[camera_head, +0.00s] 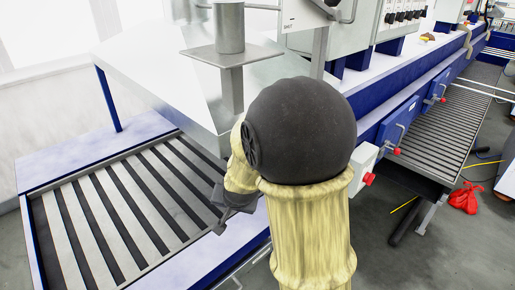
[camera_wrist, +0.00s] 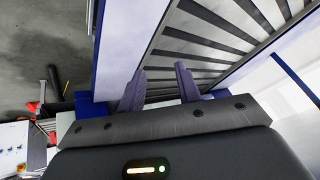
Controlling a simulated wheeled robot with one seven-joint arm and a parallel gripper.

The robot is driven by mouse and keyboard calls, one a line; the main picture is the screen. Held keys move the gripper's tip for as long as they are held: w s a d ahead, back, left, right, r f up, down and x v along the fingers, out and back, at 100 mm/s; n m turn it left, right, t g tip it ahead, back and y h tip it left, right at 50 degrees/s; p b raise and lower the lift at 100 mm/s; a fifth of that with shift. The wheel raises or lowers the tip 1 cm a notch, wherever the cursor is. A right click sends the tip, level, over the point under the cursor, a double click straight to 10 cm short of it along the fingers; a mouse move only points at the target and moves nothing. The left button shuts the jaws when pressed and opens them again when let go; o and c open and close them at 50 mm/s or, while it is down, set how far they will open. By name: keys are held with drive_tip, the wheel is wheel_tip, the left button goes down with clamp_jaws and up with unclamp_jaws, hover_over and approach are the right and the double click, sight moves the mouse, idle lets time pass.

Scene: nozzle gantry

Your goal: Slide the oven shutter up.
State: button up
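The oven is the long white and blue machine (camera_head: 150,55) with a sloped metal hood over a slatted bed. I cannot clearly tell which part is its shutter; an upright metal post with a flat plate (camera_head: 232,54) stands at the hood's near end. My gripper (camera_wrist: 160,72) is open in the wrist view, its two grey fingers apart with nothing held between them. The fingers point toward the edge of the slatted bed. In the head view, my gripper (camera_head: 236,196) is mostly hidden behind my arm, beside the bed's near edge.
The slatted conveyor bed (camera_head: 125,215) fills the left. A small white box with a red button (camera_head: 363,170) is mounted right of my arm. Blue panels with handles (camera_head: 398,122) line the machine. A red item (camera_head: 465,198) lies on the floor at right.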

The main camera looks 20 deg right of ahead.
drive_tip(key=w+d+f+m+t+h+b, duration=0.1)
drive_tip(key=w+d+f+m+b, duration=0.1)
drive_tip(key=w, duration=0.3)
drive_tip(key=w+d+f+m+t+h+b, duration=0.2)
drive_tip(key=w+f+m+b, duration=0.2)
drive_tip(key=w, duration=0.1)
drive_tip(key=w+d+f+m+t+h+b, duration=0.1)
drive_tip(key=w+d+f+m+b, duration=0.1)
drive_tip(key=w, duration=0.3)
drive_tip(key=shift+w+f+m+h+b, duration=0.35)
drive_tip(key=shift+f+m+h+b, duration=0.05)
drive_tip(key=shift+f+m, duration=0.15)
drive_tip(key=w+d+r+m+t+h+b, duration=0.1)
drive_tip(key=w+d+r+m+t+h, duration=0.2)
drive_tip(key=w+m+h, duration=0.3)
drive_tip(key=d+m+h, duration=0.1)
drive_tip(key=m+h, duration=0.2)
drive_tip(key=m, duration=0.2)
drive_tip(key=shift+w+b, duration=0.4)
drive_tip(key=shift+d, duration=0.1)
drive_tip(key=p+x, duration=0.4)
drive_tip(key=x, duration=1.3)
drive_tip(key=shift+d+r, duration=0.2)
